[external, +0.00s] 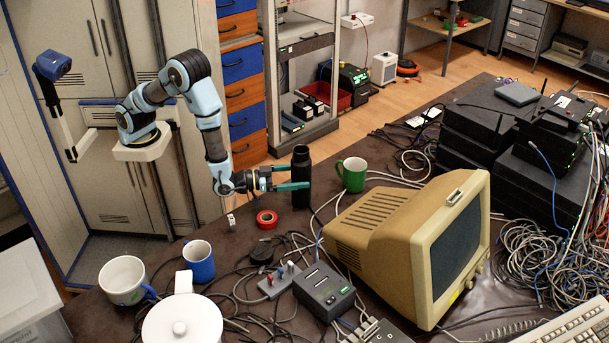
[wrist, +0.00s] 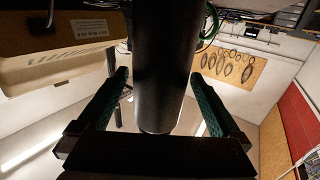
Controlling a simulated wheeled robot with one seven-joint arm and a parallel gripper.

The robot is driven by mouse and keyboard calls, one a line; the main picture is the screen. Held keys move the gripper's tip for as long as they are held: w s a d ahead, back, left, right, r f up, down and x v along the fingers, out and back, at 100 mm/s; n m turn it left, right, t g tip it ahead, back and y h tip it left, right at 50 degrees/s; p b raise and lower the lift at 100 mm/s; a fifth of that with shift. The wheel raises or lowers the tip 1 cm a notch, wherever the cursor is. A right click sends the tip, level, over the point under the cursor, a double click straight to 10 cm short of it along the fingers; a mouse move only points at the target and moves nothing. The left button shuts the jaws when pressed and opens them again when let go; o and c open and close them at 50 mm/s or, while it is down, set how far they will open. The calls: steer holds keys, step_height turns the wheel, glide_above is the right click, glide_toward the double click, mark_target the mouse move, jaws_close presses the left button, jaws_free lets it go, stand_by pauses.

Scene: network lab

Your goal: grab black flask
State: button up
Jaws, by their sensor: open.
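The black flask (external: 301,170) stands upright on the dark table, left of the green mug, in the external view. In the wrist view the flask (wrist: 163,70) fills the middle of the picture. My gripper (external: 305,178) reaches it from the left. Its green fingers are open, one on each side of the flask, and in the wrist view (wrist: 163,95) a gap shows between each finger and the flask. The far finger is partly hidden behind the flask in the external view.
A green mug (external: 352,174) stands close right of the flask. A beige monitor (external: 410,240) is in front of it. Red tape (external: 267,219) lies below my gripper. Cables, a blue mug (external: 199,262), a white mug (external: 124,281) and a white teapot (external: 182,318) crowd the near left.

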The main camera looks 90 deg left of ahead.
steer(key=shift+w+a, duration=0.1)
steer(key=shift+w, duration=0.45)
jaws_close()
stand_by(0.5)
